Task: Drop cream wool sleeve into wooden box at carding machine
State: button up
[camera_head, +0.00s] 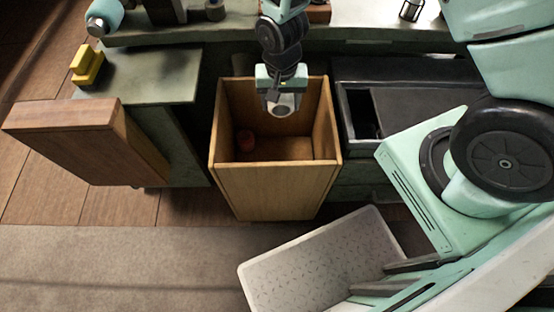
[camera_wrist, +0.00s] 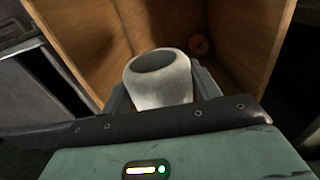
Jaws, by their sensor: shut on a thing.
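The cream wool sleeve (camera_wrist: 158,82) is a short, hollow, pale cylinder. My gripper (camera_head: 281,103) is shut on it. The sleeve also shows in the head view (camera_head: 282,111), over the opening of the wooden box (camera_head: 272,190). The box is open-topped and tall, and its inner walls (camera_wrist: 245,35) show in the wrist view beyond the sleeve. A red round thing (camera_head: 246,140) lies inside the box at the left; it also shows in the wrist view (camera_wrist: 200,44).
A dark open compartment (camera_head: 361,112) is right of the box. Left of it are a green-topped bench (camera_head: 150,75), a yellow block (camera_head: 87,65) and a wooden panel (camera_head: 85,115). Clear floor (camera_head: 110,270) lies at the front left.

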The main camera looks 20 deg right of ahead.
notch_tip(320, 180, down, 5)
jog(key=b, duration=0.4)
jog(key=shift+f, duration=0.15)
jog(key=o, duration=0.8)
jog(key=shift+o, duration=0.2)
notch_tip(320, 180, up, 18)
jog(key=p, duration=0.4)
jog(key=shift+f, duration=0.2)
